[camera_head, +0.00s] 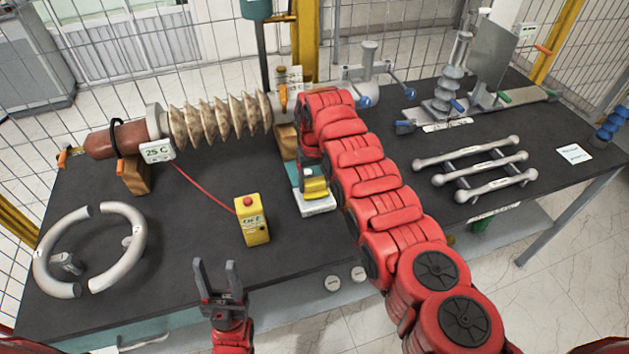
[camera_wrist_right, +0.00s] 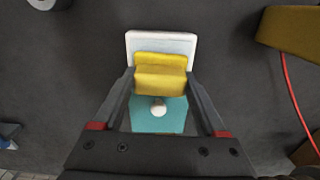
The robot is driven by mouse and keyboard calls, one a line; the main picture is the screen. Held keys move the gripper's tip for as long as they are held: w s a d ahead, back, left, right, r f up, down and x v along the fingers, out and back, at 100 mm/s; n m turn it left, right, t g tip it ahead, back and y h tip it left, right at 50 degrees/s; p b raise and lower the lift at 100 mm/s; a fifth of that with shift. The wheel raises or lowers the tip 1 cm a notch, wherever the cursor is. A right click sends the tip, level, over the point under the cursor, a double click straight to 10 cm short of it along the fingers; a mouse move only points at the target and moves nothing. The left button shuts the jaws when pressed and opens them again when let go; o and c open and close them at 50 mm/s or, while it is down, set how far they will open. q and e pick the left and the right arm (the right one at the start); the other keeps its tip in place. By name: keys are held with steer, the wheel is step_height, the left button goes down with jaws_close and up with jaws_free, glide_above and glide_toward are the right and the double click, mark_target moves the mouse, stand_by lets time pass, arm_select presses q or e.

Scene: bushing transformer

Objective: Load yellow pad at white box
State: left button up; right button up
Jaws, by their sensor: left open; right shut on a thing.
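The yellow pad (camera_head: 315,188) is a small block between the fingers of my right gripper (camera_wrist_right: 160,78), which is shut on it. In the right wrist view the pad (camera_wrist_right: 160,84) overlaps the near part of the white box (camera_wrist_right: 162,37). In the head view the box (camera_head: 318,209) lies low on the dark table, just below the pad. I cannot tell whether pad and box touch. My right arm hides much of its gripper in the head view. My left gripper (camera_head: 218,280) is open and empty at the table's front edge.
A teal plate (camera_wrist_right: 160,115) with a white knob lies beside the white box. A yellow control box (camera_head: 252,222) with a red button stands left. A ribbed bushing (camera_head: 215,120) lies behind. White bars (camera_head: 478,168) lie right; grey half-rings (camera_head: 122,262) lie left.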

mark_target(314, 181)
steer(key=shift+f+b, duration=0.5)
steer(key=shift+f, duration=0.05)
stand_by(1.4)
steer(key=shift+r, duration=0.15)
steer(key=shift+r+p, duration=0.5)
steer(key=shift+r, duration=2.9)
steer(key=s+d+r+m, duration=0.1)
steer(key=d+r+m, duration=0.2)
steer(key=d, duration=1.4)
step_height(314, 181, up, 4)
steer(key=shift+f, duration=0.1)
